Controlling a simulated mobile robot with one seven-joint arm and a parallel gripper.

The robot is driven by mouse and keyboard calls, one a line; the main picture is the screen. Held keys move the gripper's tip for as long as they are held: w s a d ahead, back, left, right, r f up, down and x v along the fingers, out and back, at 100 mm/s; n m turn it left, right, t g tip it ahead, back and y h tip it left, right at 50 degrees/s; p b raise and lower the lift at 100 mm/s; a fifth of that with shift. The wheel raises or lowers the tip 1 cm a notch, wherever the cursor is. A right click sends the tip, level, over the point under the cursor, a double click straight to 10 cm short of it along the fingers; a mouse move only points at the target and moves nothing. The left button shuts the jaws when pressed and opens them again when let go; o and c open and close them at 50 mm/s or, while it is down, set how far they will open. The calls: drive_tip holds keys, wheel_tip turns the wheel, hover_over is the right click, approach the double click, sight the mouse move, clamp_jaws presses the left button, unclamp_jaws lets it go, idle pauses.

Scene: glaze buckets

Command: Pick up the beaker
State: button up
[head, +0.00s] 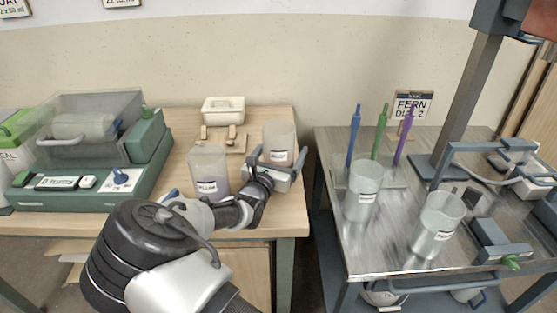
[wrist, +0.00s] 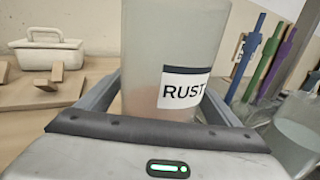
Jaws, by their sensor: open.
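A tall frosted beaker (head: 278,136) with a white label stands upright on the wooden table near its right end. In the wrist view its label reads RUST, and a brownish content shows low in the beaker (wrist: 150,60). My gripper (head: 279,163) is open, with one finger on each side of this beaker. In the wrist view the fingers of my gripper (wrist: 158,100) flank its lower part; whether they touch it I cannot tell. The beaker's base is hidden behind my gripper. A second beaker (head: 208,170), labelled PLUM, stands to the left, beside my wrist.
A white lidded box (head: 223,110) and a wooden piece (head: 222,139) lie behind the beakers. A green machine (head: 95,145) fills the table's left. Across a gap, a metal cart (head: 385,255) holds two more beakers (head: 362,190) (head: 437,225) and colored upright rods (head: 380,130).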

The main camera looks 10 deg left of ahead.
drive_tip(key=shift+w, duration=0.2)
drive_tip(key=shift+r, duration=0.1)
drive_tip(key=c, duration=1.6)
drive_tip(key=shift+o, duration=0.2)
drive_tip(key=shift+r, duration=0.15)
drive_tip(key=shift+r+p, duration=1.6)
drive_tip(key=shift+r, duration=3.2)
